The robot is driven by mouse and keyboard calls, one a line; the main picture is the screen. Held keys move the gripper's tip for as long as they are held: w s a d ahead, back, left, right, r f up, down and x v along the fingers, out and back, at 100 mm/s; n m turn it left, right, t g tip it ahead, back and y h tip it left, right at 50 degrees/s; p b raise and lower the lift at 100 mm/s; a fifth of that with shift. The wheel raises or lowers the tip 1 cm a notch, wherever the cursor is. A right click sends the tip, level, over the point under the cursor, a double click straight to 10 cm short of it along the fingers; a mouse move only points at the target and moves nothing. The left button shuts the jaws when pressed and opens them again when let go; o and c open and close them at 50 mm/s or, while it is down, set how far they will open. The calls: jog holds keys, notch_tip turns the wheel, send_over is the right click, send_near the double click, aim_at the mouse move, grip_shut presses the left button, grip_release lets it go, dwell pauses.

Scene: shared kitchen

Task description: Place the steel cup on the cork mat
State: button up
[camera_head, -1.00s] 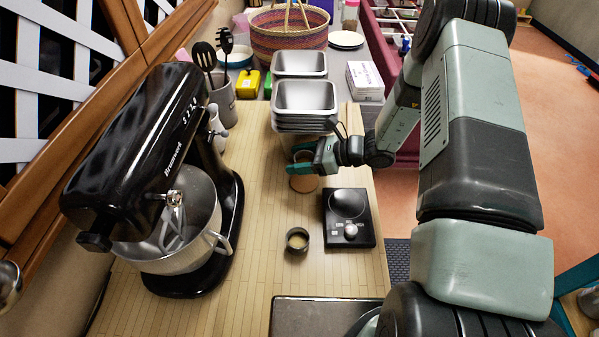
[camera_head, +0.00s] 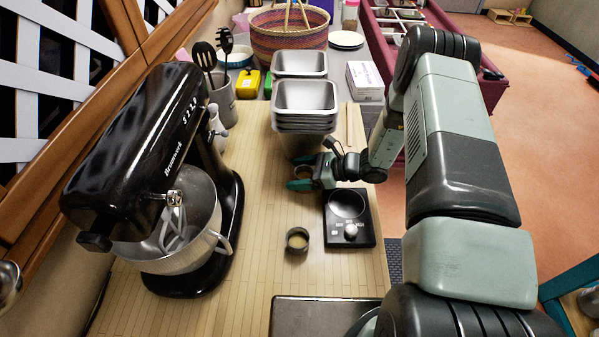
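My gripper (camera_head: 302,172), with teal fingertips, is low over the wooden counter, left of the black scale. A small round cup (camera_head: 304,172), which looks like the steel cup with brownish reflections, sits between the fingers. The fingers lie close on both sides of it, and it looks upright. The cork mat does not show clearly now; the cup and fingers cover the spot where a tan round shape showed before. Whether the cup's base touches anything is hidden.
A black scale (camera_head: 349,231) stands just right of the cup. A small round tin (camera_head: 297,239) stands nearer the camera. Stacked metal pans (camera_head: 305,98) are behind my gripper. A black stand mixer (camera_head: 140,150) fills the left. Bare counter (camera_head: 262,205) lies between mixer and tin.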

jog(key=shift+o, duration=0.7)
jog(key=shift+d+r, duration=0.15)
jog(key=v, duration=1.1)
jog(key=shift+s+d+r, duration=0.1)
jog(key=shift+d+r, duration=0.15)
jog(key=shift+d, duration=0.1)
